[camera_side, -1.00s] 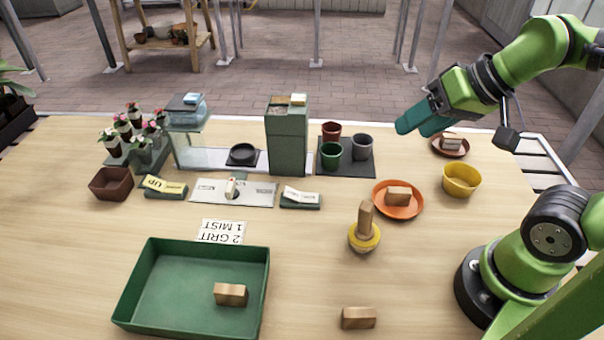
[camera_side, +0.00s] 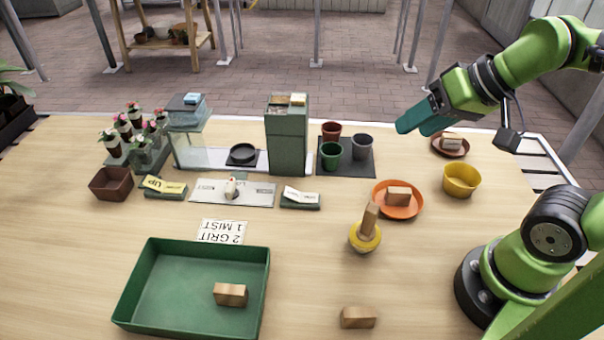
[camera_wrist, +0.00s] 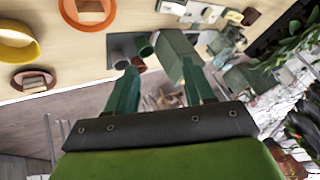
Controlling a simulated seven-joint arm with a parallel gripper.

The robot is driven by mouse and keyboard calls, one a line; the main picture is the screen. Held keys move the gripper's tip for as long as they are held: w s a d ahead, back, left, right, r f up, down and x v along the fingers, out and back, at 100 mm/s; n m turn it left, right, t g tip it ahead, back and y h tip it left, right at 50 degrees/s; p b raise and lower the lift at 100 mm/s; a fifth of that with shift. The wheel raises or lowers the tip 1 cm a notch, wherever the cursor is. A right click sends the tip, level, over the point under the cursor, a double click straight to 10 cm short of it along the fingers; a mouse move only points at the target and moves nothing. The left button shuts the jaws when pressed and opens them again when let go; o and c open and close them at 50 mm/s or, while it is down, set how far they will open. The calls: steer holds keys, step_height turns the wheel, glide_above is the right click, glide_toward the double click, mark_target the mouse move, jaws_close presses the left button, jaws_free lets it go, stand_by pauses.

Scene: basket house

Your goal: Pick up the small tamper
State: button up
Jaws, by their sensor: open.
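My gripper (camera_side: 422,118) is open and empty, raised over the back right of the table. Its two teal fingers stand apart in the wrist view (camera_wrist: 160,68). Several wooden blocks are about, and I cannot tell for sure which is the small tamper. One wooden piece (camera_side: 370,217) stands tilted on a round yellow piece (camera_side: 365,238). One block (camera_side: 398,194) lies on an orange dish (camera_side: 383,209), one block (camera_side: 358,317) on the bare front table, one block (camera_side: 230,294) in the green tray (camera_side: 125,300). A block (camera_side: 451,140) sits on a brown saucer (camera_side: 459,153).
A yellow bowl (camera_side: 461,181) stands at the right. Green, red and grey pots stand on a dark mat (camera_side: 357,170) beside a tall green box (camera_side: 287,140).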

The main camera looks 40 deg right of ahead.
steer(key=n+g+h, duration=0.2)
steer(key=n+g, duration=0.4)
steer(key=n, duration=2)
glide_toward(372, 202)
steer(key=f, duration=0.6)
steer(key=w+f, duration=0.1)
steer(key=f, duration=0.1)
steer(key=shift+f, duration=0.4)
steer(key=shift+s+d+f, duration=0.1)
steer(key=shift+d+f, duration=0.05)
steer(key=shift+f, duration=2.6)
